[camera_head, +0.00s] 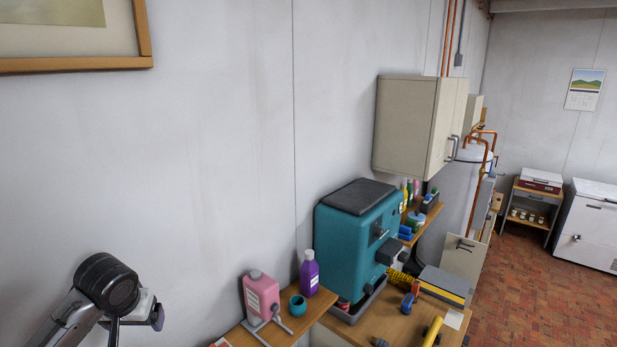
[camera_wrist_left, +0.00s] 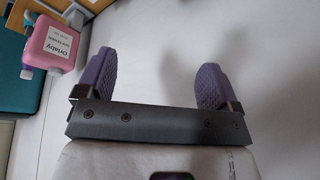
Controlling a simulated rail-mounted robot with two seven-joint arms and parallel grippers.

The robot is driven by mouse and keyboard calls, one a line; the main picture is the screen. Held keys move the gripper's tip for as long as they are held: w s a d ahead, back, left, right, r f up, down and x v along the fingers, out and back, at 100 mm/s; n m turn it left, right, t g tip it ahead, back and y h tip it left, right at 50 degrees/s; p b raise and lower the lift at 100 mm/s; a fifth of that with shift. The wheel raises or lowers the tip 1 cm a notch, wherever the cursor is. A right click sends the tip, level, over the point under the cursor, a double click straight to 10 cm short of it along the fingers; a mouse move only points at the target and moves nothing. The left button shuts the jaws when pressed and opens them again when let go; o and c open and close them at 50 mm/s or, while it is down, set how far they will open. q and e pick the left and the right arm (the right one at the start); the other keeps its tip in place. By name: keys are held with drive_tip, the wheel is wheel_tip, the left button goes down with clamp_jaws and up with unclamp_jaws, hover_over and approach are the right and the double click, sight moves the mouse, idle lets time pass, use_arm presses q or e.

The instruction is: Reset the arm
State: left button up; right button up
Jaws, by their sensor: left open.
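My left arm comes in at the lower left of the head view, with its gripper (camera_head: 150,316) in front of the bare white wall, left of the shelf. In the left wrist view the gripper (camera_wrist_left: 153,78) has its two purple ridged fingers wide apart. Nothing is between them, only pale wall behind. In the head view one purple finger shows, and the rest is mostly hidden by the wrist. My right gripper is in neither view.
A pink bottle (camera_head: 261,295), a purple bottle (camera_head: 309,273) and a teal cup (camera_head: 297,305) stand on a wooden shelf right of my gripper. The pink bottle (camera_wrist_left: 57,42) also shows in the wrist view. Beyond is a teal machine (camera_head: 345,245). A beige cabinet (camera_head: 405,125) hangs above.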

use_arm(q)
drive_tip(key=d+r+m+t, duration=0.5)
drive_tip(key=r+t, duration=0.1)
drive_tip(key=r, duration=0.4)
drive_tip(key=s+d+m+t, duration=0.2)
drive_tip(key=s+d+t, duration=0.2)
drive_tip(key=s+d, duration=0.15)
drive_tip(key=s+d+f+n+g+h, duration=0.1)
drive_tip(key=s+f+g, duration=0.8)
drive_tip(key=s+f, duration=2.5)
wheel_tip(320, 180, down, 3)
drive_tip(key=d+n, duration=0.2)
drive_tip(key=d, duration=0.1)
drive_tip(key=shift+g+h, duration=0.4)
drive_tip(key=shift+f, duration=0.1)
